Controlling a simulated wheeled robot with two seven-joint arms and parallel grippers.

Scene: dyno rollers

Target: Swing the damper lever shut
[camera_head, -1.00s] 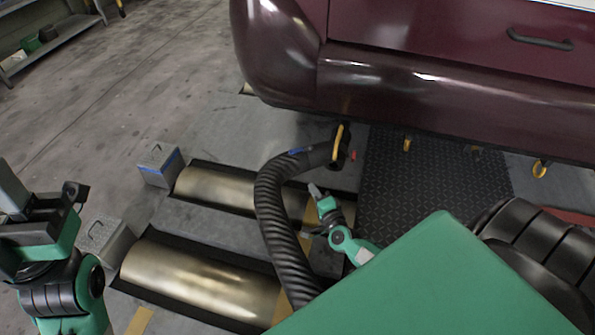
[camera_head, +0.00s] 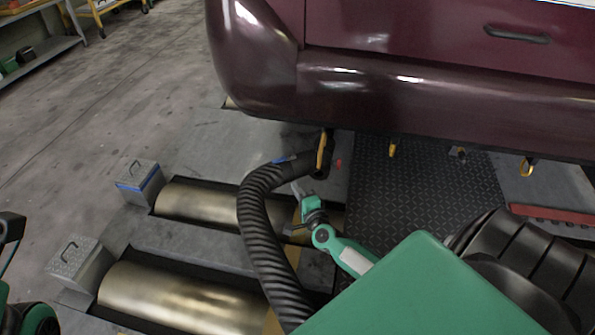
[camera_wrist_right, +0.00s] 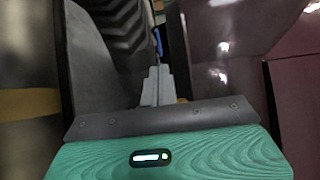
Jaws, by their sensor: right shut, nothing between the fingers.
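A ribbed black hose (camera_head: 258,225) curves up to a dark nozzle under the maroon vehicle. An upright yellow lever-like piece (camera_head: 322,152) stands at the nozzle end, with a small red spot just right of it. I take the yellow piece for the damper lever, but cannot make out its pivot. My right gripper (camera_head: 297,187) is shut and empty, beside the hose and just below the nozzle, apart from the yellow piece. Its closed grey fingers show in the right wrist view (camera_wrist_right: 157,86), pointing to a thin dark upright part. Only part of my left arm shows at the left edge.
The maroon vehicle (camera_head: 400,95) overhangs the nozzle closely. Brass rollers (camera_head: 180,298) lie in the floor at left, with grey handled blocks (camera_head: 80,262) beside them. A dark tread plate (camera_head: 430,190) lies to the right. Yellow hooks (camera_head: 526,166) hang under the vehicle.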

